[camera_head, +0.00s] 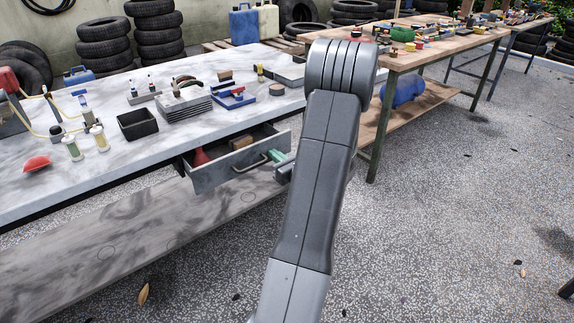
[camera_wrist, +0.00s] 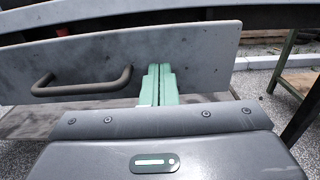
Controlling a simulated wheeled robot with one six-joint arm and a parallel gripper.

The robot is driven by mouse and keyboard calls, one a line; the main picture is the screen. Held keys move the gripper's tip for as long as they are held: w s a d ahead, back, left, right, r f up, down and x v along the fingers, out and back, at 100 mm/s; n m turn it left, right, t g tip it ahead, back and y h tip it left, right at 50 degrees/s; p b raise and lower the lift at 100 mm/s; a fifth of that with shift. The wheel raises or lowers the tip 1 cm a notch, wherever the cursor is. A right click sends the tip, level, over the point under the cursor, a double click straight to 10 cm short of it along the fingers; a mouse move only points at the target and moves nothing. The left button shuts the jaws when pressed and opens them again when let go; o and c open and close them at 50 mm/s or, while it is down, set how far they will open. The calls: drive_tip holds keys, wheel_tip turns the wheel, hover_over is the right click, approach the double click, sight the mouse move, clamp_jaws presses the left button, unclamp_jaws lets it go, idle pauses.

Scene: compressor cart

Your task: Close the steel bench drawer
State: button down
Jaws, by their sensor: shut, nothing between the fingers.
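The steel bench drawer (camera_head: 213,175) stands pulled out from under the marble-topped bench, with a red thing and a brown block showing inside it. Its grey front panel fills the upper part of the wrist view (camera_wrist: 205,45). The dark bar handle (camera_head: 250,164) is on that panel and also shows at left in the wrist view (camera_wrist: 82,88). My gripper (camera_head: 275,156) has green fingers, shut and empty, at the outer face of the drawer front, right of the handle. The fingers also show in the wrist view (camera_wrist: 158,78). I cannot tell whether the tips touch the panel.
The marble bench top (camera_head: 100,181) carries a black bin (camera_head: 138,125), a stack of grey plates (camera_head: 184,104) and a blue tray (camera_head: 234,98). A lower shelf (camera_head: 130,245) runs beneath. A wooden bench (camera_head: 430,55) stands at right. The speckled floor at right is mostly clear.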

sight(252, 138)
drive_tip(key=b+x, duration=0.1)
drive_tip(key=x, duration=0.9)
drive_tip(key=shift+r, duration=0.1)
drive_tip(key=shift+w+r, duration=0.1)
drive_tip(key=shift+r, duration=0.05)
